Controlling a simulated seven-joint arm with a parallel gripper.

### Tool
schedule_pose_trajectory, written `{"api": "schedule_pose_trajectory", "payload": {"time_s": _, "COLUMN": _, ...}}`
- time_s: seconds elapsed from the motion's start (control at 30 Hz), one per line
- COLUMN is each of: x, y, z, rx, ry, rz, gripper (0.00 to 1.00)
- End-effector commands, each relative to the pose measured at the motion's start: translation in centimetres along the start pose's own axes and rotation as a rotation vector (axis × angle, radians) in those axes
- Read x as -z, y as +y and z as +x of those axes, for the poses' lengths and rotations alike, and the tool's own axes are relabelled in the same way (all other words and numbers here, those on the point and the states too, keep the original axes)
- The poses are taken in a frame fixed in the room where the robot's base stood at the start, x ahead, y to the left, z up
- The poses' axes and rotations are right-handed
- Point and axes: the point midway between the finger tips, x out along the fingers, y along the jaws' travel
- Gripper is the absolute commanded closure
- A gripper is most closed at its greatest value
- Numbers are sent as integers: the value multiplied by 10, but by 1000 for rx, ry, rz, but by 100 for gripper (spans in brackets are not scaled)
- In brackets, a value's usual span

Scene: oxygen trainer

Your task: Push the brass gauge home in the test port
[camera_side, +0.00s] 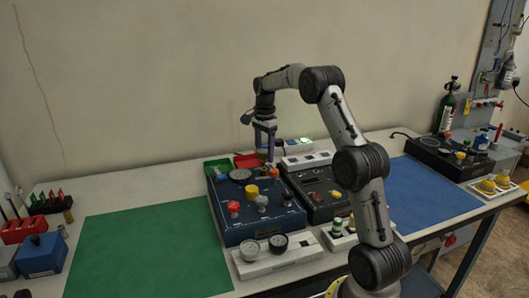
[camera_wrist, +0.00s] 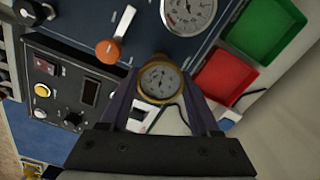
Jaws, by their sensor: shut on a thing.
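The brass gauge (camera_wrist: 158,82), with a round pale dial and brass rim, sits between the two fingers of my gripper (camera_wrist: 160,92) in the wrist view. My gripper is shut on it. In the side view my gripper (camera_side: 265,142) points down over the back right part of the blue trainer panel (camera_side: 228,213); the gauge is small there and mostly hidden by the fingers. The panel also shows in the wrist view (camera_wrist: 75,15). I cannot make out the test port; the gauge and fingers cover the area below, so I cannot tell whether they touch.
An orange-handled lever (camera_wrist: 108,50) and a larger white-faced gauge (camera_wrist: 190,14) are close to the brass gauge. A green tray (camera_wrist: 265,32) and a red tray (camera_wrist: 228,76) lie behind the panel. A dark control box (camera_side: 322,190) stands right of it. The green mat (camera_side: 145,250) is clear.

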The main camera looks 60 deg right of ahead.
Motion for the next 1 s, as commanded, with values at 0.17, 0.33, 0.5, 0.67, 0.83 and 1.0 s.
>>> {"api": "schedule_pose_trajectory", "payload": {"time_s": 0.17, "x": 0, "y": 0, "z": 0, "rx": 1, "ry": 0, "rz": 0, "gripper": 100}}
{"api": "schedule_pose_trajectory", "payload": {"time_s": 0.33, "x": 0, "y": 0, "z": 0, "rx": 1, "ry": 0, "rz": 0, "gripper": 100}}
{"api": "schedule_pose_trajectory", "payload": {"time_s": 0.5, "x": 0, "y": 0, "z": 2, "rx": 0, "ry": 0, "rz": 0, "gripper": 100}}
{"api": "schedule_pose_trajectory", "payload": {"time_s": 0.67, "x": 0, "y": 0, "z": 5, "rx": 0, "ry": 0, "rz": 0, "gripper": 100}}
{"api": "schedule_pose_trajectory", "payload": {"time_s": 0.83, "x": 0, "y": 0, "z": 8, "rx": 1, "ry": 0, "rz": 0, "gripper": 100}}
{"api": "schedule_pose_trajectory", "payload": {"time_s": 1.0, "x": 0, "y": 0, "z": 11, "rx": 0, "ry": 0, "rz": 0, "gripper": 100}}
